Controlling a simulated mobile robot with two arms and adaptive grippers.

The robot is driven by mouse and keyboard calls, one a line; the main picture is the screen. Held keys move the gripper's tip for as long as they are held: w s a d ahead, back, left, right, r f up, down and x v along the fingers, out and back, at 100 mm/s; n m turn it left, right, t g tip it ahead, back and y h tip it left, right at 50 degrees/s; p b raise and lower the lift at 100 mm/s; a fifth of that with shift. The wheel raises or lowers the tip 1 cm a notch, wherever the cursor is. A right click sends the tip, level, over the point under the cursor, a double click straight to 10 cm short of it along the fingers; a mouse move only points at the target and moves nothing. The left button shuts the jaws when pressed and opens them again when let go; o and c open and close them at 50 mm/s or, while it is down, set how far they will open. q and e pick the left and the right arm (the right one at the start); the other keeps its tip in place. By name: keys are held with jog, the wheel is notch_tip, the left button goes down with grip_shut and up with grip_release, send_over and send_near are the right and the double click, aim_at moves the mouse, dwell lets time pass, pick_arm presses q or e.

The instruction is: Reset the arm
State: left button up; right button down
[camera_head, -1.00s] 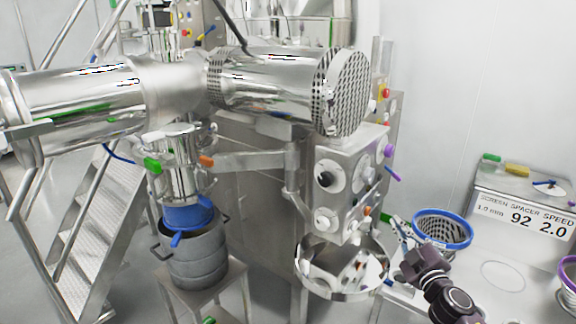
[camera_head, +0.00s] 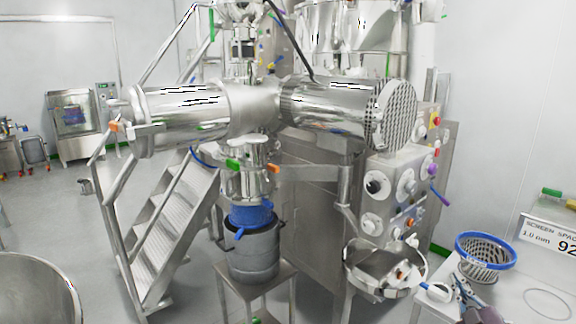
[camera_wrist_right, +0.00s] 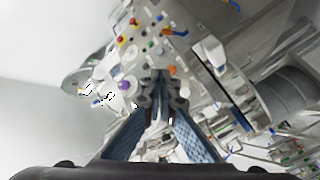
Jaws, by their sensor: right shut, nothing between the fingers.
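My right gripper (camera_head: 464,292) shows at the bottom right of the head view, with my dark arm running out of the lower edge. It is in front of the side table, near the blue-rimmed basket. In the right wrist view its blue-padded fingers (camera_wrist_right: 160,92) come together at the tips, shut with nothing between them. Beyond them is the machine's control panel, seen tilted. My left gripper is not in view.
A blue-rimmed perforated basket (camera_head: 486,252) stands on the side table beside a display sign (camera_head: 548,240). A steel mill (camera_head: 330,105) stands over a grey drum (camera_head: 254,255) with a blue collar. A steel staircase (camera_head: 175,225) is left. A large steel bowl (camera_head: 35,290) sits lower left. Open floor lies between.

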jog(key=s+a+f+m+g+h, duration=0.1)
jog(key=s+a+f+m+g, duration=0.55)
jog(key=s+f, duration=0.9)
jog(key=s+a+f+n+g+y, duration=0.15)
jog(key=s+a+g, duration=0.25)
jog(key=s+a, duration=0.55)
jog(key=s+a+f+g+y, duration=0.35)
jog(key=s+a, duration=0.25)
jog(key=s, duration=0.6)
jog(key=s+f+g+h+b, duration=0.1)
jog(key=s+f+g, duration=0.15)
jog(key=f, duration=2.65)
pick_arm(q)
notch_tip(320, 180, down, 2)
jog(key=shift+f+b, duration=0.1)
jog(key=shift+b, duration=0.35)
pick_arm(e)
jog(key=s+d+f, duration=0.3)
jog(key=s+f, duration=1.2)
jog(key=s, duration=0.2)
